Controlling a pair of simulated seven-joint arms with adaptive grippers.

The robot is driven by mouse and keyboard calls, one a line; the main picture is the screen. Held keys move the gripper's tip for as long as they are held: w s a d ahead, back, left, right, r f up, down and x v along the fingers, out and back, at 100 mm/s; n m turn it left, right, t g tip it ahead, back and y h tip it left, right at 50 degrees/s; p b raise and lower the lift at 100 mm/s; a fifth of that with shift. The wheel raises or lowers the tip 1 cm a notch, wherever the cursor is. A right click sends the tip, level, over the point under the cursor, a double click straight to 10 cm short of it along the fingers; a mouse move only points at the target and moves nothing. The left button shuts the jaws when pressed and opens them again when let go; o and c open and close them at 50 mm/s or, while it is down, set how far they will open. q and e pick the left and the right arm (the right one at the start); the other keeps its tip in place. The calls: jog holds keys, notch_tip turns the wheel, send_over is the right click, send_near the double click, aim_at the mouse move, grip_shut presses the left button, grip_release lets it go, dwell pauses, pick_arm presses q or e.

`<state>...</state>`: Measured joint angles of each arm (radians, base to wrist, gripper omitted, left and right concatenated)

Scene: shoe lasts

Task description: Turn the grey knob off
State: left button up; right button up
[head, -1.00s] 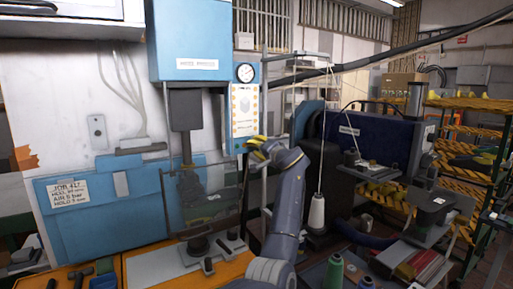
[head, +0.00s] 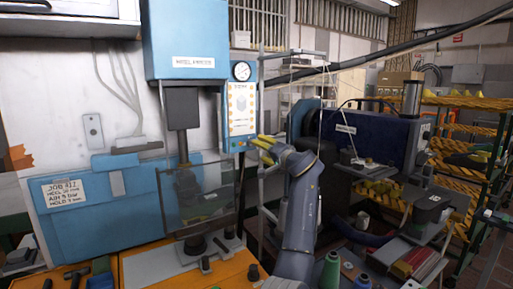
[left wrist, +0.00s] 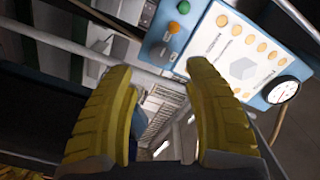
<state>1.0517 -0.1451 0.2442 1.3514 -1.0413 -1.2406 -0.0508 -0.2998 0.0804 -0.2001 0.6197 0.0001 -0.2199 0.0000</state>
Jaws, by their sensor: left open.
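The control panel (head: 242,108) is a blue and white plate on the right side of the blue press. In the left wrist view the panel (left wrist: 240,50) shows a green button (left wrist: 183,7), an orange button (left wrist: 173,28) and rows of round orange marks. A small dark control (left wrist: 163,52) sits below the orange button; I cannot tell if it is the grey knob. My left gripper (head: 260,142), with yellow fingers, is just right of the panel's lower end. Its fingers (left wrist: 159,72) stand apart with nothing between them. My right gripper is not in view.
A round gauge (head: 242,71) sits on the panel's top. The blue press (head: 184,45) with a clear guard (head: 205,195) stands left of the gripper. A dark blue machine (head: 372,140) and thread cones (head: 330,270) are to the right. Metal rails stand close behind the gripper.

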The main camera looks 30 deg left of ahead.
pick_arm(q)
jog(key=v, duration=0.5)
jog(key=shift+d, duration=0.1)
dwell(0.4)
